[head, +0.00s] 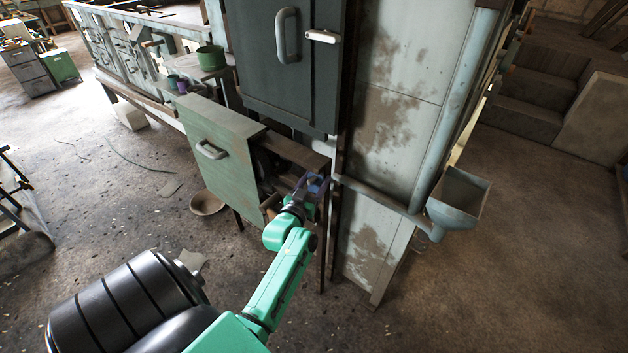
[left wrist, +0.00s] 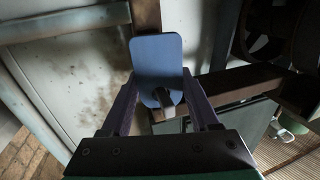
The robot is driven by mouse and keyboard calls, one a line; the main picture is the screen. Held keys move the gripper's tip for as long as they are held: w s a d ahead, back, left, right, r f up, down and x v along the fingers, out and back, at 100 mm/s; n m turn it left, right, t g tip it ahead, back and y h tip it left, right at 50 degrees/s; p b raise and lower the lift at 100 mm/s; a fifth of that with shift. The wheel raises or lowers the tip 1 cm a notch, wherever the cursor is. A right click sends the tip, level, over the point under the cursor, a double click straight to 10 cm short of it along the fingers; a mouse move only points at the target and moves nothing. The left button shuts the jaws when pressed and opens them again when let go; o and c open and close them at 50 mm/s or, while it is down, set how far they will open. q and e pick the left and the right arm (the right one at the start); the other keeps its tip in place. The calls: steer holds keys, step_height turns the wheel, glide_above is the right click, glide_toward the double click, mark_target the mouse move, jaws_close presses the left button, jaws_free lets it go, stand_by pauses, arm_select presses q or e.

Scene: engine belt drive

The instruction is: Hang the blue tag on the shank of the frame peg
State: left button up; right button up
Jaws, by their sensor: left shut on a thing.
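The blue tag (left wrist: 155,58) is a flat rounded plate that stands between the two fingers of my left gripper (left wrist: 160,76) in the left wrist view. My left gripper is shut on it. A dark opening shows at the tag's near end, with a short greyish stub (left wrist: 168,109) at it. I cannot tell whether this stub is the frame peg or whether it passes through the tag. In the head view my left gripper (head: 308,187) is at the right end of the brown frame, beside the cabinet; the tag is too small there to make out clearly. My right gripper is not in view.
A brown frame bar (left wrist: 242,83) runs close to the right finger. A green panel with a handle (head: 212,150) stands left of the gripper. A tall cabinet (head: 395,110) with a pipe and grey funnel (head: 458,200) stands to the right. The floor in front is mostly clear.

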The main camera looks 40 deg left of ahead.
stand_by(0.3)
arm_select(q)
steer(key=o, duration=1.4)
steer(key=shift+s, duration=0.1)
steer(key=shift+s+d+f, duration=0.1)
steer(key=shift+s, duration=0.25)
steer(key=b+v, duration=0.1)
steer(key=v, duration=1.2)
steer(key=shift+s+r, duration=0.2)
steer(key=shift+s, duration=0.1)
steer(key=shift+d+f, duration=0.1)
steer(key=shift+d, duration=0.05)
